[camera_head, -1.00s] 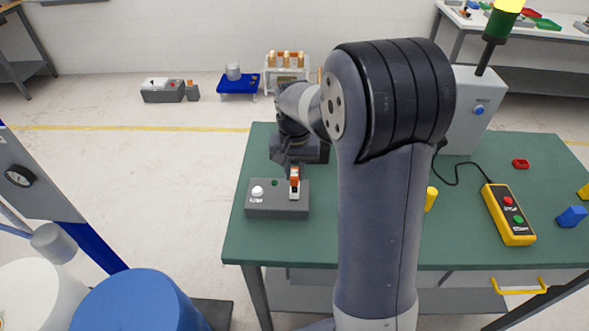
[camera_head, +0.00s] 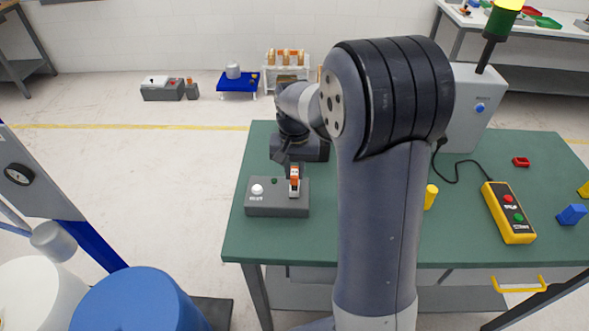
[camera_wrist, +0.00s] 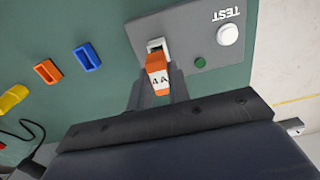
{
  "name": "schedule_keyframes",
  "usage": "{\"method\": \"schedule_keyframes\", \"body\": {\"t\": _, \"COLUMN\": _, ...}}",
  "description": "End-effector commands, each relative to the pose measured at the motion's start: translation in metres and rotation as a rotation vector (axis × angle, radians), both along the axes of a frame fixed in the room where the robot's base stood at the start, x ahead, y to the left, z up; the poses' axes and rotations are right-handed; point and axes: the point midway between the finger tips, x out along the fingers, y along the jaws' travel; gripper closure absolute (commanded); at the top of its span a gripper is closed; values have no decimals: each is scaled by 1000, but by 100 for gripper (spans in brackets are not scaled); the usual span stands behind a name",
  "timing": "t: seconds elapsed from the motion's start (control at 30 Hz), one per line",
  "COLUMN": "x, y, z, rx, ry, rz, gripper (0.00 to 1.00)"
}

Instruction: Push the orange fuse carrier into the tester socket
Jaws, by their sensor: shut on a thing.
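The orange fuse carrier (camera_wrist: 157,63) has a white label reading "4A" and shows between my gripper's fingers in the wrist view. My gripper (camera_wrist: 158,88) is shut on it. The carrier's front end is at the white-rimmed tester socket (camera_wrist: 156,46) on the grey tester box; how deep it sits is hard to tell. In the head view the carrier (camera_head: 294,174) stands above the right part of the tester (camera_head: 262,207), below my gripper (camera_head: 288,162). The tester has a white TEST button (camera_wrist: 229,35) and a small green light (camera_wrist: 199,62).
A yellow control box (camera_head: 508,212) with a cable lies to the right. My arm hides the middle of the table.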

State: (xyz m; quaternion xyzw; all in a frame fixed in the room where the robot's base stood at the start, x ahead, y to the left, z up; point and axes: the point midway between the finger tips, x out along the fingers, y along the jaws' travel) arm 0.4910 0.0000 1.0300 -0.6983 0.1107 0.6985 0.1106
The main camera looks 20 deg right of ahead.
Motion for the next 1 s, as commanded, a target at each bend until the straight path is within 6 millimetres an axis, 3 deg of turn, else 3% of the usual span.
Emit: {"method": "schedule_keyframes", "body": {"t": 1.0, "x": 0, "y": 0, "z": -20, "rx": 0, "ry": 1, "rz": 0, "gripper": 100}}
